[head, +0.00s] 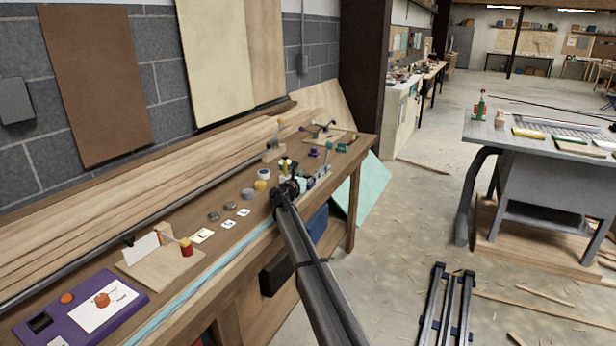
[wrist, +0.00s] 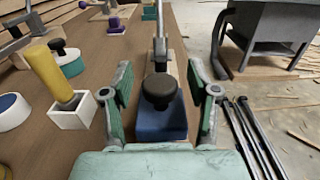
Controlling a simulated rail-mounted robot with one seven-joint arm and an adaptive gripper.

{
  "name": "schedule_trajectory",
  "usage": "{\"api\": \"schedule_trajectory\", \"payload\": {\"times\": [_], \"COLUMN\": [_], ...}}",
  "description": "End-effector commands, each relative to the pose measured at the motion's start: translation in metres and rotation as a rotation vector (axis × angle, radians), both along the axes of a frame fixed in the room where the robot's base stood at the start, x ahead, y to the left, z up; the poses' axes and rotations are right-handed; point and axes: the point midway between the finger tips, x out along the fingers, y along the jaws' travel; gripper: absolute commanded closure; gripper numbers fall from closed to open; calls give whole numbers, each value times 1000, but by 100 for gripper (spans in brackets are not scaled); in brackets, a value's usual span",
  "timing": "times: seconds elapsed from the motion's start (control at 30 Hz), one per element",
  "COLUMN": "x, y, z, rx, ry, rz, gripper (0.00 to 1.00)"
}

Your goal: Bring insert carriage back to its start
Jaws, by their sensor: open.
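In the wrist view, what looks like the insert carriage is a blue block (wrist: 161,122) with a round black knob (wrist: 159,88) on top. It sits on a narrow track with a pale wooden base, and a grey metal part (wrist: 160,50) stands behind the knob. My gripper (wrist: 159,82) is open, with one green finger to the left and one to the right of the knob. I see a gap on both sides. In the head view my gripper (head: 287,189) is over the front edge of the workbench, and my arm hides most of the carriage.
A yellow-handled tool (wrist: 48,72) stands in a white box (wrist: 73,112) left of the fingers. Small discs, cards and a purple control box (head: 80,308) lie along the workbench (head: 222,250). A grey machine table (head: 540,165) stands right, with floor between.

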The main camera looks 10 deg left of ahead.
Motion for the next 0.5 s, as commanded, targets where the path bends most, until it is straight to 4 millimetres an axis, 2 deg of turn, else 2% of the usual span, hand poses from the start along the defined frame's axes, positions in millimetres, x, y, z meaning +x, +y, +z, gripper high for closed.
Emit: {"api": "schedule_trajectory", "payload": {"times": [0.27,0.5], "x": [-31,-74], "y": [11,27], "z": [0,0], "rx": [0,0], "ry": [0,0], "rz": [1,2], "gripper": [40,40]}}
